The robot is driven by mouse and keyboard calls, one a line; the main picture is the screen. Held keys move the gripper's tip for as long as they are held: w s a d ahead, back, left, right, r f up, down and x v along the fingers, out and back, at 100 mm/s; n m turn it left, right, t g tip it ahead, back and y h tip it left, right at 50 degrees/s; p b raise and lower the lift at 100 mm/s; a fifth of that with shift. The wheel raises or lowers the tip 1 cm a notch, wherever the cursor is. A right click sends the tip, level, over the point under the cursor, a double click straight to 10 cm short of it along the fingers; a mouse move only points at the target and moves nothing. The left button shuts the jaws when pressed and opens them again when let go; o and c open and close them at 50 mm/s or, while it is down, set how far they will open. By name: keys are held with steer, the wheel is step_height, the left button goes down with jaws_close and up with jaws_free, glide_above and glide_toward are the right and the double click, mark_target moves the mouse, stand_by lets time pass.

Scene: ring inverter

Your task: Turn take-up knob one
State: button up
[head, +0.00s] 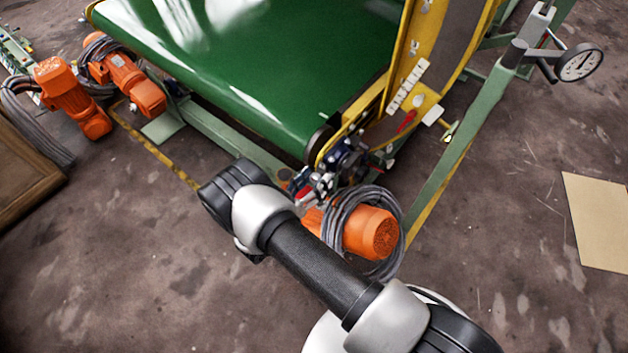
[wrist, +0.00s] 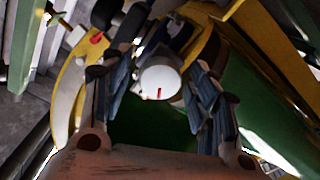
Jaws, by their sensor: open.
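A white round knob face (wrist: 160,80) with a short red mark near its lower edge shows in the middle of the wrist view. No label on it can be read, so I cannot tell its number. My gripper (wrist: 152,82) is open, with one blue-grey finger on each side of the knob. I cannot tell whether the fingers touch it or how deep they reach. In the head view my gripper (head: 312,187) is at the near corner of the conveyor, by the end of the green belt (head: 270,60). The knob cannot be made out there.
An orange motor (head: 370,232) with coiled grey cable lies close to my arm. More orange motors (head: 75,98) are at left. The right floor is mostly clear.

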steer(key=c, duration=1.1)
steer(key=shift+n, duration=0.3)
